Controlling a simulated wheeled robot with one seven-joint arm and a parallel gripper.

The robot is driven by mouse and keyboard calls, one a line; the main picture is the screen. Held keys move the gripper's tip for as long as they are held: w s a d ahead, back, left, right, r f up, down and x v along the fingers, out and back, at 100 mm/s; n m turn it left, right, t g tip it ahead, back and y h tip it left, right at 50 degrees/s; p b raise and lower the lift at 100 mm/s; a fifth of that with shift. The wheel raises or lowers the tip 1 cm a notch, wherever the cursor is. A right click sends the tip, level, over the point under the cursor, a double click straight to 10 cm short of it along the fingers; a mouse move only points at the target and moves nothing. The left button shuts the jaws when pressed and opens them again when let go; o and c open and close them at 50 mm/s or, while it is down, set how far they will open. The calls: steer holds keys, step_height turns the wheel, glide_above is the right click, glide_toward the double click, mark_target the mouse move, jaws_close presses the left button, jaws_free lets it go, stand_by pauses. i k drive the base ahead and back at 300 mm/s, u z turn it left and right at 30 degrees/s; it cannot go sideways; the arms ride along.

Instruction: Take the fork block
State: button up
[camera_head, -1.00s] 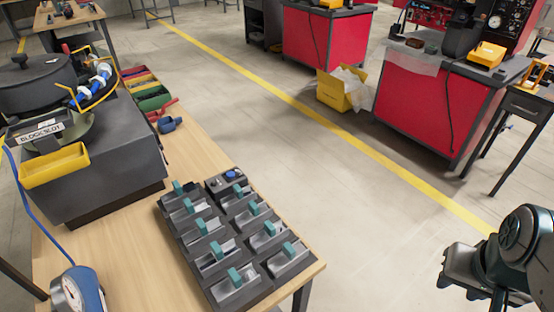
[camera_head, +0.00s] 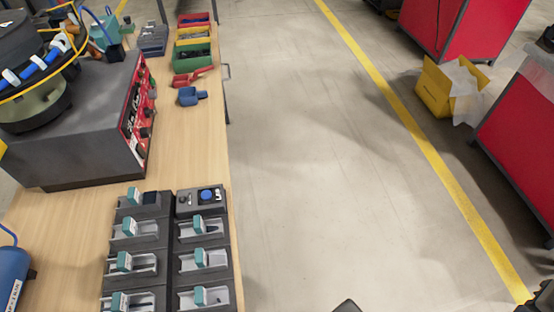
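No part that I can clearly tell to be the fork block shows. A dark rack (camera_head: 173,262) of grey compartments with teal tags lies on the wooden bench at the lower left, cut by the bottom edge. Small parts in its compartments are too small to make out. Only a dark tip (camera_head: 347,306) shows at the bottom edge, apparently part of my gripper, off the bench and right of the rack. The fingers' opening is hidden.
The bowl feeder (camera_head: 35,85) stands on a dark grey housing (camera_head: 75,125) at the left. A blue scoop (camera_head: 192,96), a red scoop (camera_head: 190,77) and coloured bins (camera_head: 193,48) lie behind. A blue gauge unit (camera_head: 12,280) is at lower left. The floor right of the bench is clear.

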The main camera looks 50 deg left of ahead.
mark_target(200, 230)
steer(key=i, duration=1.5)
steer(key=u, duration=4)
steer(key=i, duration=1)
